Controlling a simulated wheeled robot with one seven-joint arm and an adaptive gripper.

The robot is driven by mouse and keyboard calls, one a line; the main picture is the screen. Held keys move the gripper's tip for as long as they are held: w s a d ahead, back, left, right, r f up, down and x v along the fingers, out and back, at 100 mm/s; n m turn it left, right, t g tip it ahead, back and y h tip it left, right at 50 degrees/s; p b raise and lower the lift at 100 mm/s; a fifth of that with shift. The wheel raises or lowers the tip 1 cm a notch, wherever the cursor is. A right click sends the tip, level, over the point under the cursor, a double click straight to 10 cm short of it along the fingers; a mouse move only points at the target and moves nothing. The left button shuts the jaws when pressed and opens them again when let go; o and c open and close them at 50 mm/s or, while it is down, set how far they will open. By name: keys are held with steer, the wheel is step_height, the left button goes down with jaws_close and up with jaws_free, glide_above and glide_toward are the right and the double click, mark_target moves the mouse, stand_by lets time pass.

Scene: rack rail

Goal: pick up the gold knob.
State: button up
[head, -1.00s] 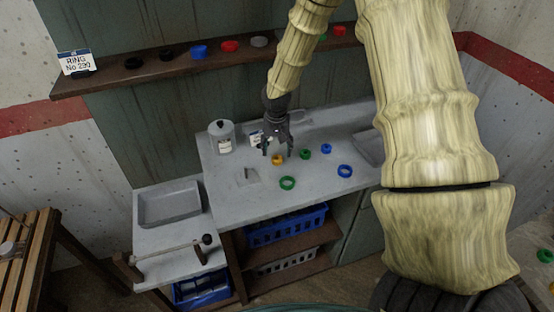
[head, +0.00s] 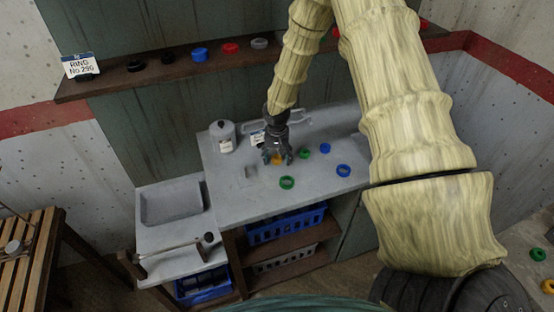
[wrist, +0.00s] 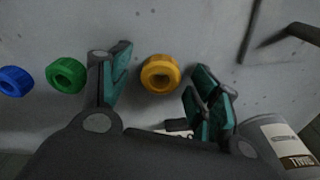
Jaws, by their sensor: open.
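The gold knob (wrist: 160,74) is a round, ribbed yellow piece with a hole in its middle, resting on the grey worktop. In the wrist view it lies between the two teal-padded fingers of my gripper (wrist: 158,92), with a gap on each side. In the head view my gripper (head: 277,157) points down over the knob (head: 277,161), which is mostly hidden by the fingers. The gripper is open and holds nothing.
On the worktop (head: 240,205), a green ring (wrist: 66,75) and a blue ring (wrist: 14,81) lie left of the fingers in the wrist view. Another green ring (head: 287,183) lies nearer the front. A grey canister (head: 223,136) stands left of my gripper. A shelf (head: 120,80) runs behind.

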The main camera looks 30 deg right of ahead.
steer(key=shift+c, duration=0.2)
steer(key=c, duration=1.1)
steer(key=shift+r, duration=0.1)
